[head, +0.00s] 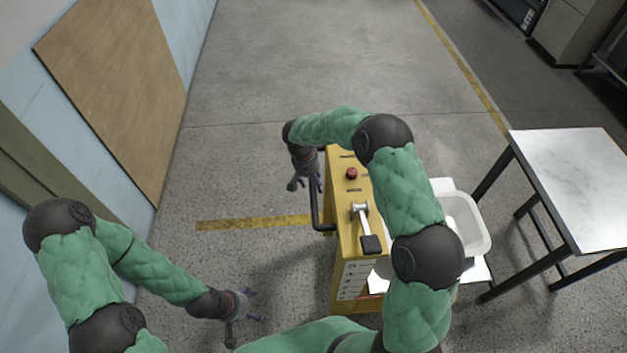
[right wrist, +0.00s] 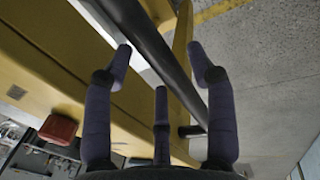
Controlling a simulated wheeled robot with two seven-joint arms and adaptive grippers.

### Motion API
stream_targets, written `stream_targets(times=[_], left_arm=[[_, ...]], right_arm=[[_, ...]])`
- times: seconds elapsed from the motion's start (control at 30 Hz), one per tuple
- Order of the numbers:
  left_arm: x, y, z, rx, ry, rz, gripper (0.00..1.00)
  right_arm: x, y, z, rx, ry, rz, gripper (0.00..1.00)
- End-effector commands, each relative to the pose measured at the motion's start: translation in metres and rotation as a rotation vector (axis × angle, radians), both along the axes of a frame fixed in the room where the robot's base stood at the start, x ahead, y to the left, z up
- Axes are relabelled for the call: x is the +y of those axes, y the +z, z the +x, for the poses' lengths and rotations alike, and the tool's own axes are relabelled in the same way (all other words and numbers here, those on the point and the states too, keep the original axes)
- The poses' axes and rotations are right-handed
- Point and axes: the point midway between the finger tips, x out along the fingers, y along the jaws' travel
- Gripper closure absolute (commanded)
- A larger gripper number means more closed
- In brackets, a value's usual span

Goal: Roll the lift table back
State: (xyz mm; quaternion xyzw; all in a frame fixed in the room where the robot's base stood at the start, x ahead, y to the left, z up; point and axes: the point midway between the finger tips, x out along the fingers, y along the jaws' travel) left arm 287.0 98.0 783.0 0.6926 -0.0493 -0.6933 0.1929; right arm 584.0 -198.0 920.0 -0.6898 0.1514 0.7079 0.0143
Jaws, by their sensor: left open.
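The lift table's yellow body (head: 345,225) stands at the middle of the head view, with a red button and a lever on top. Its black handle bar (head: 314,208) runs along its left side and crosses the right wrist view (right wrist: 150,40). My right gripper (head: 304,184) is over the bar's far end. In the right wrist view its fingers (right wrist: 165,75) are spread, with the bar beyond and between them; contact is not clear. My left gripper (head: 248,307) is open and empty, low over the floor left of the yellow body. My right arm hides part of the lift table.
A white tub (head: 472,225) rests on the lift table's right side. A marble-topped table (head: 580,180) with black legs stands close on the right. A wooden board (head: 115,80) leans on the left wall. The floor beyond is clear, with yellow lines.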

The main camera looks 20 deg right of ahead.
Motion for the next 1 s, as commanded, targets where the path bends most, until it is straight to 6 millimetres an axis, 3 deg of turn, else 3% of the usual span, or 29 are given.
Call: stream_targets(times=[0.37,0.8,1.0], left_arm=[[0.0,0.0,0.0,0.0,0.0,0.0,0.2],[0.0,0.0,0.0,0.0,0.0,0.0,0.2],[0.0,0.0,0.0,0.0,0.0,0.0,0.2]], right_arm=[[0.001,0.007,0.002,-0.004,0.001,-0.001,0.41],[0.016,0.083,0.006,-0.006,0.002,0.0,0.41],[0.021,0.108,0.006,-0.002,0.0,0.0,0.41]])
